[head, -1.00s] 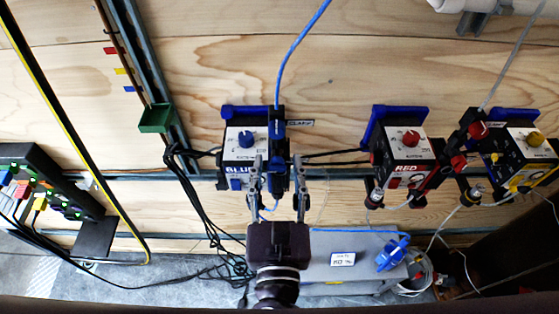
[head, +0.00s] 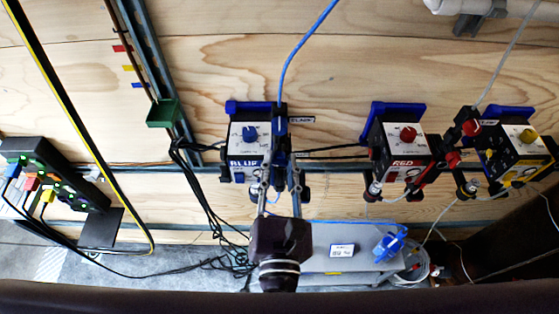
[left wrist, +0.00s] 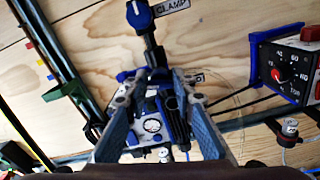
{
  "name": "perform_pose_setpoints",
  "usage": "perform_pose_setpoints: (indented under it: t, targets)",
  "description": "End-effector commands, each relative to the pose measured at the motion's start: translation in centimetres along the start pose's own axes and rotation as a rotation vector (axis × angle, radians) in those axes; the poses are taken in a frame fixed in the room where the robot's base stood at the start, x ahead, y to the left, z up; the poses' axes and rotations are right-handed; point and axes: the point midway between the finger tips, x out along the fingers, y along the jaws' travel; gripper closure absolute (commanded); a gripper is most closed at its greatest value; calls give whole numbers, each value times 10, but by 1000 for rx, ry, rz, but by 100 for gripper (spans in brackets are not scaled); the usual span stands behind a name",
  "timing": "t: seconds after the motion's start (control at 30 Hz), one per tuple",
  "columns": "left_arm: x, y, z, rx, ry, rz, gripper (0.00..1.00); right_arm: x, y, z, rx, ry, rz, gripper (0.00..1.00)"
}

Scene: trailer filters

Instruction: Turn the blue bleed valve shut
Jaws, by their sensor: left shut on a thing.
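The blue station (head: 237,145) is a box with a white face, a blue knob and a BLUE label, mounted on the wood wall. Beside it on the right, a blue and black valve column hangs from a blue hose. My left gripper (head: 281,183) comes up from below, its two fingers on either side of the column's lower part, where the blue bleed valve (left wrist: 156,78) sits. The left wrist view shows the fingers astride this blue and black part, with a small round gauge (left wrist: 152,124) lower down. The fingers and palm partly hide the valve, so its handle's angle is unclear.
A red station (head: 396,152) and a yellow station (head: 513,150) stand to the right on the same rail. Black cables (head: 205,200) hang to the left. A grey box (head: 345,262) with a blue plug stands below. A CLAMP label (head: 302,119) is above the gripper.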

Motion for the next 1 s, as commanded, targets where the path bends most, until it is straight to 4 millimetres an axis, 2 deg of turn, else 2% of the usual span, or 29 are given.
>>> perform_pose_setpoints:
  t: [0.2, 0.23, 0.37, 0.73, 1.0]
  targets:
    - [1, 1, 0, -1, -1, 3, 100, 1, 1, 9, 0, -13, 1, 100]
    - [1, 1, 0, -1, -1, 3, 73, 1, 1, 10, -1, -15, 1, 100]
    - [1, 1, 0, -2, -1, 2, 59, 0, 3, 11, -1, -17, 3, 100]
    - [-6, 0, -1, -1, 1, 1, 58, 1, 5, 8, -1, -12, 5, 100]
    - [-49, 0, -2, -1, 2, -1, 58, 1, 3, 8, 0, -12, 3, 100]
